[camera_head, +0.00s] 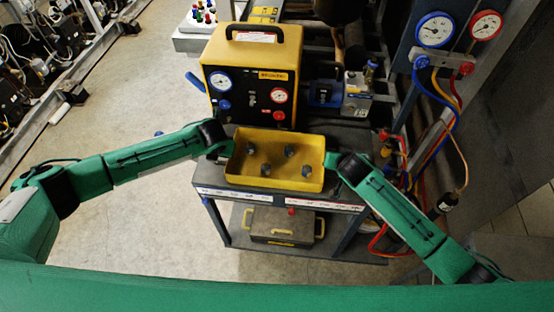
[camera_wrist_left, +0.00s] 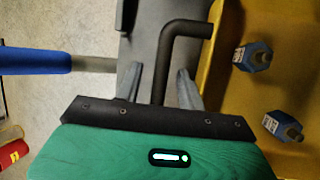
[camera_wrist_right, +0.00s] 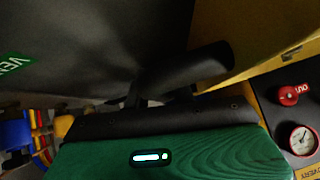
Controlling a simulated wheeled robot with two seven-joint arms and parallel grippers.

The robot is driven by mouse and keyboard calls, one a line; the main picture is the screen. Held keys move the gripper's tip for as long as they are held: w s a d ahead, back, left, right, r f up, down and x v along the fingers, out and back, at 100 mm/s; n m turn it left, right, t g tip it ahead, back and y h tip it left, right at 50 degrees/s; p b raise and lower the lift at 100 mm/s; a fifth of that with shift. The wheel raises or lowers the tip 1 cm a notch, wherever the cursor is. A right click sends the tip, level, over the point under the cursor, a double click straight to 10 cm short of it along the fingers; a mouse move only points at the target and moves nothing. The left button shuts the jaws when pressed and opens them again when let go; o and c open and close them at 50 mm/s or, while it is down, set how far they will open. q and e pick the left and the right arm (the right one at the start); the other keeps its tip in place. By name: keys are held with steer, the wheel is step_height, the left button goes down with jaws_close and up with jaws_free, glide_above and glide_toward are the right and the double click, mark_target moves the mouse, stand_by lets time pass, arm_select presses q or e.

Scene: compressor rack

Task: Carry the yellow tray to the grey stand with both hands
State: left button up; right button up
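The yellow tray (camera_head: 275,181), holding several small dark-blue and grey fittings, is over the front of a dark cart top. I cannot tell if it touches the top. My left gripper (camera_head: 226,150) is at the tray's left side. In the left wrist view its fingers (camera_wrist_left: 158,88) straddle a dark bent handle (camera_wrist_left: 187,28) of the tray, with gaps visible. My right gripper (camera_head: 333,162) is at the tray's right side. In the right wrist view a dark handle (camera_wrist_right: 205,66) crosses in front of it; its fingers are mostly hidden in shadow. I cannot identify the grey stand with certainty.
A yellow gauge machine (camera_head: 252,75) stands right behind the tray. A pale block with coloured parts (camera_head: 190,42) is at the back left. A gauge panel with hoses (camera_head: 440,65) is at the right. A case (camera_head: 280,225) sits on the lower shelf.

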arm_select(q)
steer(key=shift+f, duration=0.1)
steer(key=shift+c, duration=0.5)
arm_select(e)
steer(key=shift+c, duration=0.5)
arm_select(q)
steer(key=c, duration=0.3)
arm_select(e)
steer(key=c, duration=0.3)
arm_select(q)
jaws_close()
arm_select(e)
jaws_close()
arm_select(q)
steer(key=shift+w+r, duration=0.1)
steer(key=shift+r, duration=0.1)
arm_select(e)
steer(key=shift+w+r, duration=0.1)
steer(key=shift+r, duration=0.05)
